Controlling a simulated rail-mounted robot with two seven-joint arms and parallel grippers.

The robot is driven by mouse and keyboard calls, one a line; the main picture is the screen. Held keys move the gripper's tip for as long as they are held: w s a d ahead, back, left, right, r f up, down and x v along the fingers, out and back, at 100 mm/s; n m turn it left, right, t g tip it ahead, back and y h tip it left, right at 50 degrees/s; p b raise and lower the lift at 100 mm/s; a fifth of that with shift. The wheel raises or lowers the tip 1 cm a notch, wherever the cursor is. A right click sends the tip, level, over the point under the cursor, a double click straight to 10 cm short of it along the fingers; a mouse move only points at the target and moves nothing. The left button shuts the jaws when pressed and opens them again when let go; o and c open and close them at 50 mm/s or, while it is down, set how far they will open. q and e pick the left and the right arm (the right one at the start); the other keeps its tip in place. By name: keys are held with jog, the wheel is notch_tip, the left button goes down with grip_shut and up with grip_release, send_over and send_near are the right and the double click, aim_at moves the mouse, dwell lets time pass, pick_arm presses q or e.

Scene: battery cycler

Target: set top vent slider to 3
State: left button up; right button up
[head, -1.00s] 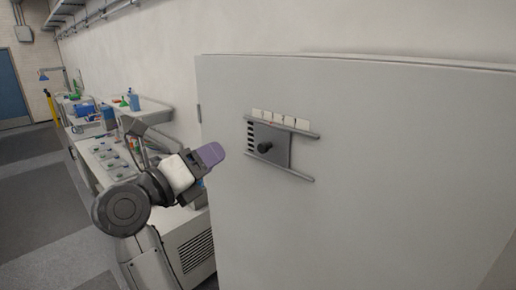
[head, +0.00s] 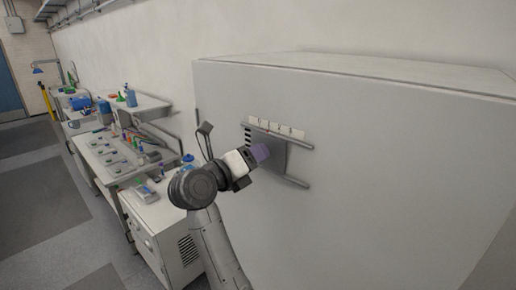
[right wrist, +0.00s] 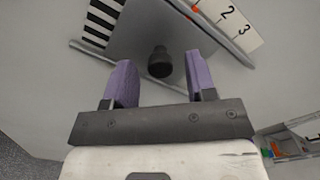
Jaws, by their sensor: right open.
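The vent slider is a dark grey plate (head: 277,160) between two rails on the grey cabinet front; it also shows in the right wrist view (right wrist: 140,32). Its round black knob (right wrist: 160,62) stands out from the plate. In the head view the knob is hidden behind my right gripper (head: 262,152). White number labels (head: 278,129) run above the top rail; in the right wrist view 2 and 3 are readable (right wrist: 236,22). A red mark lies left of the 2. My right gripper (right wrist: 160,78) is open, its purple fingers either side of the knob's line, apparently short of it.
The grey cabinet (head: 400,170) fills the right side, its front flat and clear around the slider. Dark vent slots (right wrist: 102,18) show left of the plate. A lab bench (head: 125,160) with bottles and small items stands at the left.

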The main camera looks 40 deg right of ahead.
jog(key=shift+w+d, duration=0.1)
jog(key=shift+d, duration=0.8)
grip_shut()
